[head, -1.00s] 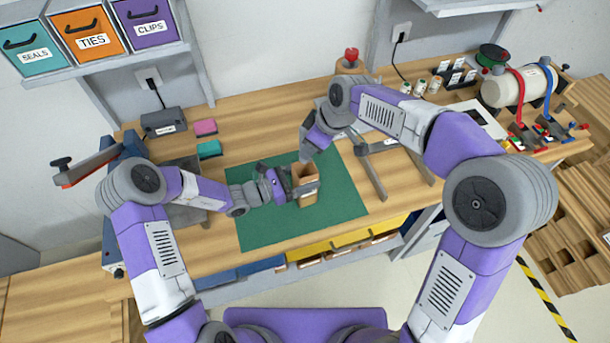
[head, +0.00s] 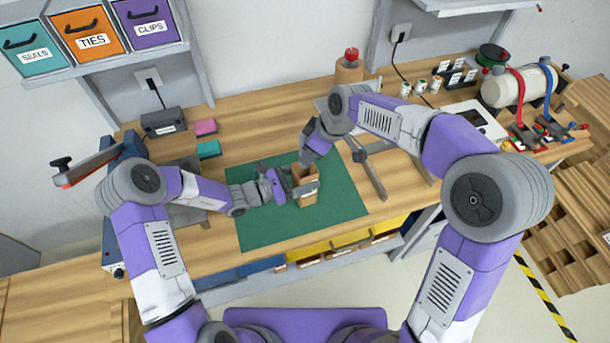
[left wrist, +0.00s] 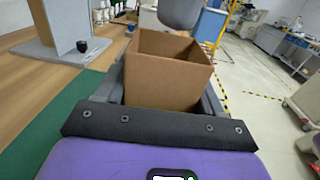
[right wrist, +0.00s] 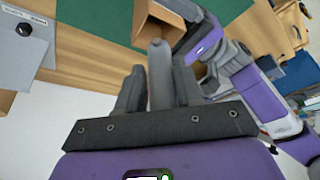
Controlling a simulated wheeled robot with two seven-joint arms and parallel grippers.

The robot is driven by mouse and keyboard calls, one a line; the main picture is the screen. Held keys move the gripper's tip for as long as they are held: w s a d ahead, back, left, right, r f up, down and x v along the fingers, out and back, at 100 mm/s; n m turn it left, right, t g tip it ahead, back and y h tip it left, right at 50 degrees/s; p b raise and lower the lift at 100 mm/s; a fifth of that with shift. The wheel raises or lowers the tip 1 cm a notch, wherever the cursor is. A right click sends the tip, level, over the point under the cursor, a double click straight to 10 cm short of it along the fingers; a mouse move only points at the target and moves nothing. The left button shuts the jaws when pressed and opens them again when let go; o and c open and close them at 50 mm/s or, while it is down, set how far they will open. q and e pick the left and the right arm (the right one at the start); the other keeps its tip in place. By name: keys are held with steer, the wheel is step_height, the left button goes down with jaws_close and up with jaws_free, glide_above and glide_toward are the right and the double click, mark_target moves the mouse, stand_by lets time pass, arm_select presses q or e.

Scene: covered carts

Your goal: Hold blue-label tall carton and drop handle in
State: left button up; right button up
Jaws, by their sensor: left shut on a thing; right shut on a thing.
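The tall brown cardboard carton (head: 308,196) stands open-topped on the green mat (head: 262,226); its blue label cannot be made out. My left gripper (head: 296,187) is shut around the carton's sides; in the left wrist view the carton (left wrist: 165,82) sits between the fingers, its top open. My right gripper (head: 308,160) is just above the carton's far rim. In the right wrist view it is shut on a slim grey handle (right wrist: 160,75), which points toward the carton (right wrist: 150,25). The handle's tip looks apart from the carton.
Pink (head: 205,127) and teal (head: 209,149) blocks and a dark grey box (head: 163,122) lie at the back left. A red-capped brown bottle (head: 349,68) stands at the back. The mat's front part is clear.

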steer(key=shift+f, duration=0.2)
steer(key=shift+f, duration=1.6)
steer(key=shift+f, duration=0.2)
steer(key=o, duration=1.1)
steer(key=shift+o, duration=0.2)
steer(key=v, duration=1.2)
steer(key=shift+s, duration=0.1)
